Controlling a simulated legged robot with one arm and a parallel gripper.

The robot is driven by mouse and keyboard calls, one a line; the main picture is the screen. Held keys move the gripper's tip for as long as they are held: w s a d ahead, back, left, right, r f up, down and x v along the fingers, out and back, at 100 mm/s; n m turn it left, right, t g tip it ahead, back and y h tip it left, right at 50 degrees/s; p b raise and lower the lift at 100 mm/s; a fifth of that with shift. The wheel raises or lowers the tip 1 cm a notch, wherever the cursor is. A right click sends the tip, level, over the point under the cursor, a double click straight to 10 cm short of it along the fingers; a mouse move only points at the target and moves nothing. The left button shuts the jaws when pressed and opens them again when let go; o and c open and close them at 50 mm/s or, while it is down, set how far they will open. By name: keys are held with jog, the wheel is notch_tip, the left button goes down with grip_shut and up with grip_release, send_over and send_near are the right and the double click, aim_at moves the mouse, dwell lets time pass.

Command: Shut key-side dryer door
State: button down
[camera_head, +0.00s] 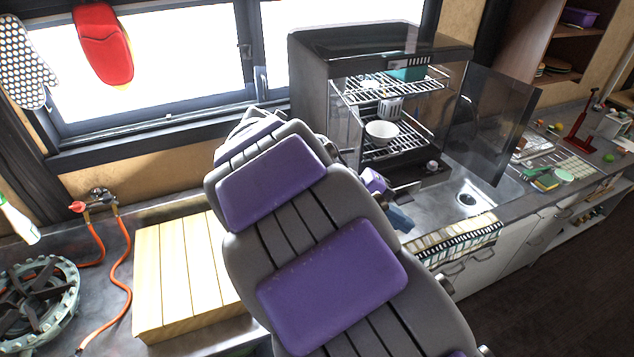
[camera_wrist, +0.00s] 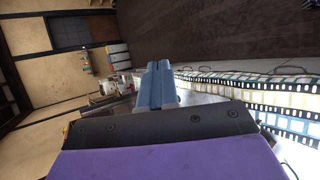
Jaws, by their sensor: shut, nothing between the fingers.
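The dish dryer (camera_head: 350,48) is a black cabinet on the counter. Its front is open and shows wire racks. A dark see-through door (camera_head: 498,120) stands swung open on its right side. A row of keys (camera_head: 408,62) sits on the top front edge, towards the right. A glass panel (camera_head: 346,115) shows at the left of the opening; I cannot tell whether it is a door or a wall. My gripper (camera_head: 401,219) is in front of and below the cabinet, apart from the open door. In the wrist view its blue fingers (camera_wrist: 156,85) are together and empty.
A white bowl (camera_head: 381,132) and a cup (camera_head: 390,108) stand on the racks. A sink (camera_head: 467,199) lies below the open door. A patterned towel (camera_head: 455,240) hangs on the counter edge. A wooden board (camera_head: 180,270) and stove burner (camera_head: 40,300) are at left.

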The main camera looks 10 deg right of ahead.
jog(key=w+a+n+t+h, duration=0.2)
jog(key=w+a+t+h, duration=0.15)
jog(key=w+a, duration=0.7)
jog(key=w+a+f+n+t+h, duration=0.1)
jog(key=w+a+f+t, duration=0.1)
jog(key=a, duration=0.6)
jog(key=w+a+f+t+h, duration=0.1)
jog(key=w+a+t+h, duration=0.15)
jog(key=a, duration=0.45)
jog(key=d+b, duration=0.3)
jog(key=d, duration=0.9)
jog(key=shift+w+d+f+y, duration=0.2)
jog(key=shift+w+d+y, duration=0.05)
jog(key=shift+w+y, duration=0.15)
jog(key=shift+s+a, duration=0.1)
jog(key=shift+a, duration=0.05)
jog(key=shift+d, duration=0.2)
